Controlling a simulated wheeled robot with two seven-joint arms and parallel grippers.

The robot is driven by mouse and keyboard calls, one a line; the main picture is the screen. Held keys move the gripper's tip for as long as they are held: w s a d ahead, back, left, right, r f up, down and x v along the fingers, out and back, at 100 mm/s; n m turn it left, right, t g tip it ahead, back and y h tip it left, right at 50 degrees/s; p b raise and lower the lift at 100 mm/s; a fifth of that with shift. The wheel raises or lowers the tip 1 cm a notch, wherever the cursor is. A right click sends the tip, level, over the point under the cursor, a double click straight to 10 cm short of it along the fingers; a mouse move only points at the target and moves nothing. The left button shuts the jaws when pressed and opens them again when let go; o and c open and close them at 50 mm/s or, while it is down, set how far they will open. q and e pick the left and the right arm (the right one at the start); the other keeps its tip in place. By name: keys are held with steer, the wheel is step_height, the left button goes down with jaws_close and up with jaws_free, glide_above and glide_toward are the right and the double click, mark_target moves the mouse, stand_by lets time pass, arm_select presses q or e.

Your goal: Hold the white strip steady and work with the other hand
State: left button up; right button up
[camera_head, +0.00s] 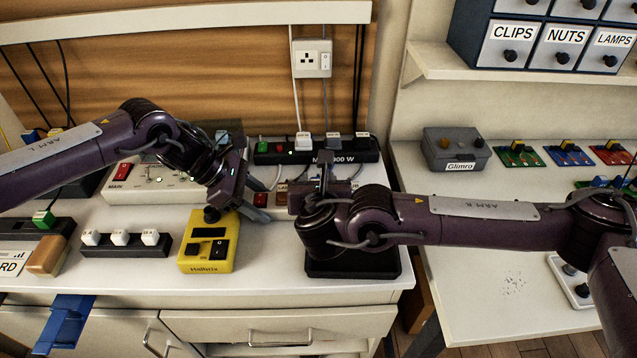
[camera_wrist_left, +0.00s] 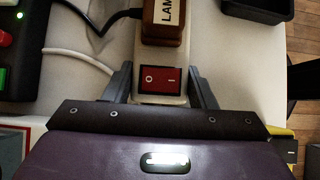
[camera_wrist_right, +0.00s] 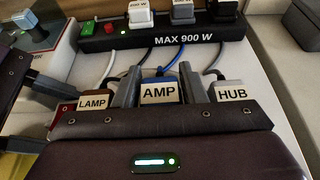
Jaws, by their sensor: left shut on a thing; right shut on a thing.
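The white strip (camera_wrist_left: 150,55) lies on the bench, with a red rocker switch (camera_wrist_left: 161,80) at its near end in the left wrist view. My left gripper (camera_wrist_left: 163,90) is shut across this switch end, one finger on each side. A brown LAMP plug (camera_wrist_left: 165,22) stands beside the switch. In the right wrist view, my right gripper (camera_wrist_right: 159,88) is shut on the blue AMP plug (camera_wrist_right: 160,93), between the LAMP plug (camera_wrist_right: 93,102) and the HUB plug (camera_wrist_right: 231,94). Whether the AMP plug is fully seated is hidden. My arms cover most of the strip in the head view.
A black MAX 900 W strip (camera_wrist_right: 165,41) with several plugs lies behind; cables run from it toward the white strip. A yellow Halbrix box (camera_head: 209,243) stands front left. A black tray (camera_head: 352,266) lies under my right arm. A grey Glimro box (camera_head: 456,149) sits right.

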steer(key=shift+r, duration=1.35)
arm_select(q)
steer(key=o, duration=0.8)
steer(key=shift+o, duration=0.2)
steer(key=v, duration=1.2)
